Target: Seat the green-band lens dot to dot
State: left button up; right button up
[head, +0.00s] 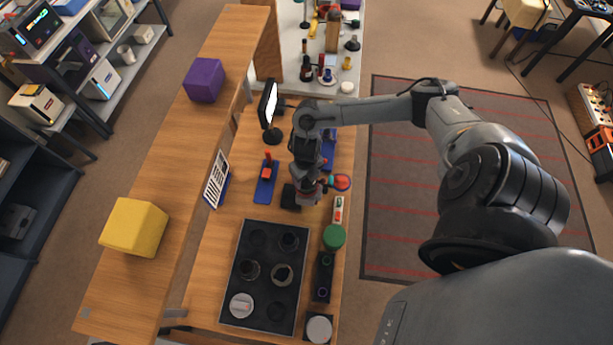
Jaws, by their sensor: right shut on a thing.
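My right gripper (307,186) reaches down over the middle of the wooden workbench (210,285). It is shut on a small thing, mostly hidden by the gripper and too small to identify. A dark block (290,197) is just left of the fingers, and a round red-and-blue piece (341,182) is to their right. I cannot make out a green-band lens or any dots. A green round piece (334,237) stands nearer on the bench. The black tray (237,297) holds several dark round parts and a pale disc (241,305). My left gripper is out of view.
A blue-based fixture with a red part (266,172), a printed card (217,178) and a lit screen (268,103) stand left of the gripper. A narrow black holder (323,277) lies right of the tray. Yellow (134,227) and purple (204,80) boxes occupy the left ledge.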

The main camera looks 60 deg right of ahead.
jog(key=shift+f, duration=0.25)
dwell(0.7)
jog(key=shift+f+b, duration=0.2)
jog(key=shift+b, duration=0.2)
jog(key=o, duration=1.4)
jog(key=shift+c, duration=0.2)
